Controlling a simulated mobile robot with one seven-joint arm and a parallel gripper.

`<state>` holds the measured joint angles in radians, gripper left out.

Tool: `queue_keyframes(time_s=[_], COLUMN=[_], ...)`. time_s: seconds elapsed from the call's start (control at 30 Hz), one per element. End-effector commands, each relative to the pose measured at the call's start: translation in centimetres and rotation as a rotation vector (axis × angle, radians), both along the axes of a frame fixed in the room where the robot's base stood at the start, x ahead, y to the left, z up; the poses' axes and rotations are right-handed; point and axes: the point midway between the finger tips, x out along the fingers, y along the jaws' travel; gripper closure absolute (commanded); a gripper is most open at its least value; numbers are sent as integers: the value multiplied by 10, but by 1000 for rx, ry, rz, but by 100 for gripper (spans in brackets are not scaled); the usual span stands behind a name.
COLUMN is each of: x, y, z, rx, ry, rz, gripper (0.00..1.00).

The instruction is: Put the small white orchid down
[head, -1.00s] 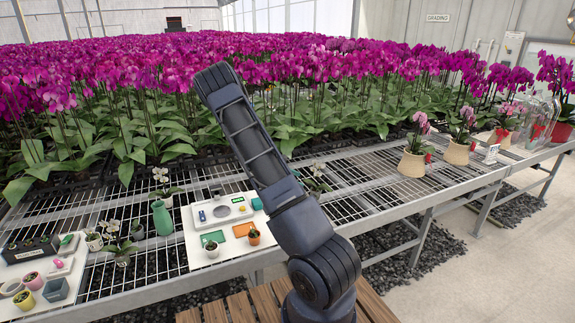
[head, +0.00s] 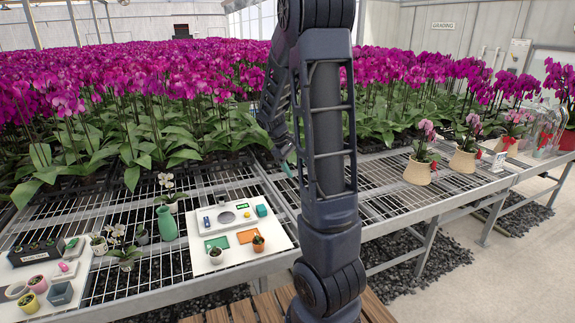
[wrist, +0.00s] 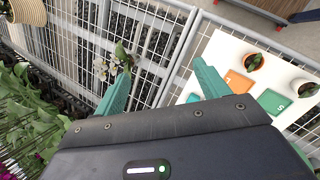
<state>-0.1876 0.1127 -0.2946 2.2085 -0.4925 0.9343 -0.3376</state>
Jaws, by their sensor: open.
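My gripper (head: 286,166) hangs over the bench mesh, right of the white board, partly hidden by my arm. In the wrist view its green fingers (wrist: 158,72) are apart with nothing held between them. A small white orchid (wrist: 104,68) with green leaves is on or over the mesh near the left fingertip; its pot and exact contact are unclear. My arm hides this spot in the head view. Another white orchid (head: 166,182) stands behind a green bottle (head: 166,223), and a low white-flowered one (head: 124,254) is left of it.
The white board (head: 205,262) carries an orange mat (head: 245,236), a green mat (head: 217,243) and small pots. A dark planter (head: 38,251) and small pots stand far left. Basket-potted orchids (head: 417,172) stand right. Dense magenta orchids fill the back. Mesh is bare before the baskets.

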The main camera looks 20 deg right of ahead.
Motion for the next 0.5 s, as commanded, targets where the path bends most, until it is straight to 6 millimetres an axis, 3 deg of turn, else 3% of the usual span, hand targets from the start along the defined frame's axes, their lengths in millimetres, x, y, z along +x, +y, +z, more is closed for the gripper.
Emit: queue_keyframes(time_s=[0.1,0.5], x=[-22,-98], y=[12,54], z=[24,84], rx=[55,224], ry=[-70,-273], rz=[-53,-214], gripper=[26,26])
